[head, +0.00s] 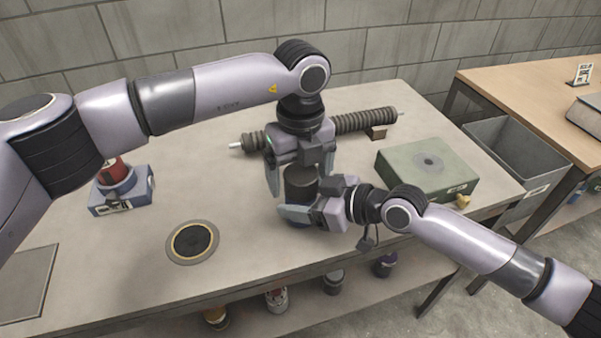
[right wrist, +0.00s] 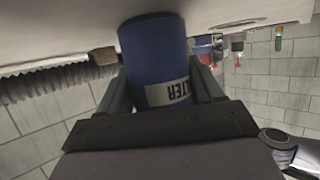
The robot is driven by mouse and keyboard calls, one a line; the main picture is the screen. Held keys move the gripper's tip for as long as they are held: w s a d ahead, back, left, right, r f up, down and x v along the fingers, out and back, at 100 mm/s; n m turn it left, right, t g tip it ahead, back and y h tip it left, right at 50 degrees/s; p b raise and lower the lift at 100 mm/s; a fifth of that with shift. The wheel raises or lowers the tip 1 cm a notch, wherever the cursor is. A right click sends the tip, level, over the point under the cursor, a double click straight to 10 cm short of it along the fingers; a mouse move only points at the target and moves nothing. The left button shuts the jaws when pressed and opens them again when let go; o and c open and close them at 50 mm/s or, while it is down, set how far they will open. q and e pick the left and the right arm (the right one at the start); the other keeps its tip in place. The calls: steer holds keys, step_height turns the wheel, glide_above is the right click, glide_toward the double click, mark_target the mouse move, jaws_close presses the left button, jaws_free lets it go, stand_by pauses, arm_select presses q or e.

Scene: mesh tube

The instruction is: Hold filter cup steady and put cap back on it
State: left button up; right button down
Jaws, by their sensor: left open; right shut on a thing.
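The blue filter cup (right wrist: 155,50) with a white label stands on the table between the fingers of my right gripper (right wrist: 162,90). In the head view only a little of its blue base (head: 297,225) shows below my right gripper (head: 300,212), which is shut on it from the right. A dark round cap (head: 300,184) is above the cup. My left gripper (head: 300,174) points down from above, open, with its fingers on either side of the cap. The seam between cap and cup is hidden, so I cannot tell whether the cap is seated.
A ribbed hose (head: 365,121) lies behind the grippers. A green box (head: 430,180) stands right, and a blue box (head: 140,193) with a red part left. A dark disc (head: 192,241) lies front left. A grey bin (head: 515,150) stands beyond the table's right edge.

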arm_select(q)
step_height(320, 180, up, 4)
steer(key=shift+d+r, duration=0.1)
steer(key=shift+r, duration=0.1)
steer(key=shift+c, duration=0.4)
steer(key=shift+r+n, duration=1.7)
steer(key=shift+f, duration=4.05)
